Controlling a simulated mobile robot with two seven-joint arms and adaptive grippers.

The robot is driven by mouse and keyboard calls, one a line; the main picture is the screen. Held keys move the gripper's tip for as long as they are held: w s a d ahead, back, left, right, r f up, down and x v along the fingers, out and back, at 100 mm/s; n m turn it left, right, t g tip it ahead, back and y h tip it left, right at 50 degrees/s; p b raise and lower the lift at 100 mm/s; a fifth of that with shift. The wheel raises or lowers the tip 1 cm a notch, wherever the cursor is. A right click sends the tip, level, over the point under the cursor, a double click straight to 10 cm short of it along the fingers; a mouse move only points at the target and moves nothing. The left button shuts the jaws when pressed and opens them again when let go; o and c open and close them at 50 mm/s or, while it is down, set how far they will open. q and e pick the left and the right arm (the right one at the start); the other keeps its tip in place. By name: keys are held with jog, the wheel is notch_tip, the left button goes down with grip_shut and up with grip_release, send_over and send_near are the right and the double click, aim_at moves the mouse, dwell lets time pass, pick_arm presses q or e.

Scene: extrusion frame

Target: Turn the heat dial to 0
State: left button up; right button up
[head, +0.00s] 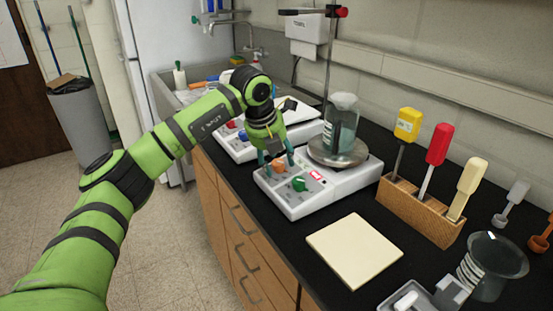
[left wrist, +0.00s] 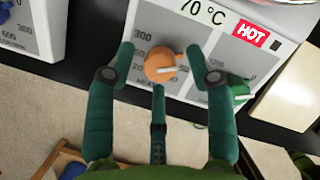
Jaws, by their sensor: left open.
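The hotplate (head: 345,178) stands on the black counter, its control panel facing me. Its orange dial (left wrist: 160,65) has a white pointer mark, pointing roughly right in the left wrist view. Numbers including 300 surround it, so it looks like the heat dial; it also shows in the head view (head: 278,165). A green dial (head: 299,184) sits beside it, partly behind a finger in the left wrist view. My left gripper (left wrist: 159,58) is open, its fingers spread either side of the orange dial. I cannot tell whether they touch it. My right gripper is out of view.
A glass vessel (head: 342,125) stands on the hotplate. A second similar device (head: 240,150) is close behind, left. A pale square pad (head: 355,250) and a wooden rack (head: 420,206) with several handled tools are to the right. The panel shows a red HOT sign (left wrist: 251,33).

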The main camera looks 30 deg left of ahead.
pick_arm(q)
jog(key=v, duration=1.1)
jog(key=shift+r, duration=0.35)
jog(key=shift+s, duration=0.1)
